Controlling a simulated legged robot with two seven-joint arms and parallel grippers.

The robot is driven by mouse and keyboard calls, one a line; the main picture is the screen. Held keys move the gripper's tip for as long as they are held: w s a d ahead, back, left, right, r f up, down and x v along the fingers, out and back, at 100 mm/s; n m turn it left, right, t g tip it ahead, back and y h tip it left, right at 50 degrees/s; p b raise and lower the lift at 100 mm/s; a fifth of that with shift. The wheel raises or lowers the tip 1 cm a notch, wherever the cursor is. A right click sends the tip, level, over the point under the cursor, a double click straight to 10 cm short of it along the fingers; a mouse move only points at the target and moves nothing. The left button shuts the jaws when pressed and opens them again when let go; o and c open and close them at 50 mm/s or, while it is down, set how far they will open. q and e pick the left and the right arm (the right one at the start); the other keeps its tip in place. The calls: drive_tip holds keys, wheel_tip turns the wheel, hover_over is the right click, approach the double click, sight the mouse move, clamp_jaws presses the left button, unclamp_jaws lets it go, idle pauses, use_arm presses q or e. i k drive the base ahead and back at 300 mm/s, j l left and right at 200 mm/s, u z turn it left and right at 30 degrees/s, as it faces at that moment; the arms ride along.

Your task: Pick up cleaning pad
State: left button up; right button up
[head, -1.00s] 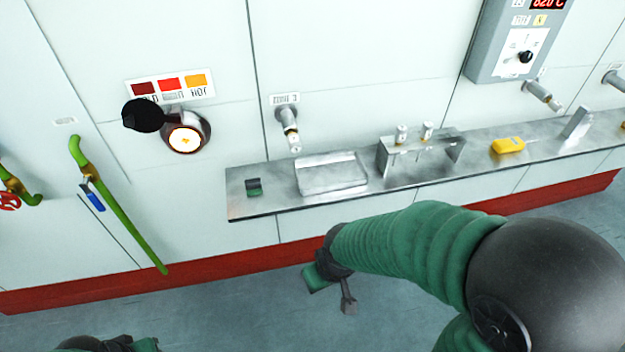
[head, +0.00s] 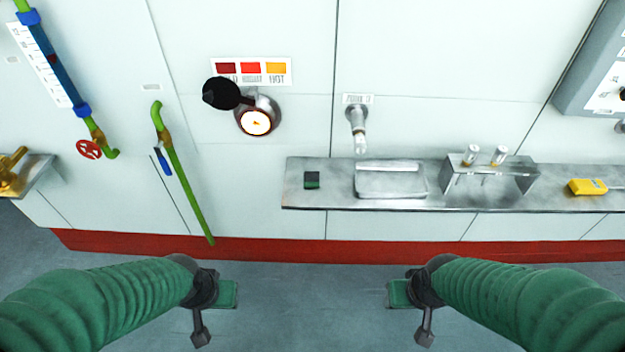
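A small block with a dark top and a green lower part, which looks like the cleaning pad (head: 312,180), lies at the left end of the metal shelf (head: 340,200). My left gripper (head: 214,313) is low in the view, below and to the left of the pad, over the floor. Its fingers are apart and nothing shows between them. My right gripper (head: 411,313) is low in the view, below and to the right of the pad. It is also open and empty. Both are well apart from the shelf.
A shallow metal tray (head: 391,192) sits right of the pad, then a metal stand (head: 490,178) and a yellow device (head: 587,187). A round glowing port (head: 256,122) with a dark cover and a green pipe (head: 185,185) are on the wall to the left.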

sight(311, 178)
drive_tip(key=z, duration=1.05)
drive_tip(key=j+z, duration=1.25)
drive_tip(key=k+j+z, duration=0.15)
drive_tip(key=j+z, duration=0.3)
drive_tip(key=k+j, duration=0.2)
drive_tip(key=j, duration=0.2)
drive_tip(key=k+j+z, duration=0.1)
drive_tip(key=j, duration=0.3)
drive_tip(key=k+j, duration=0.35)
drive_tip(key=j+z, duration=0.05)
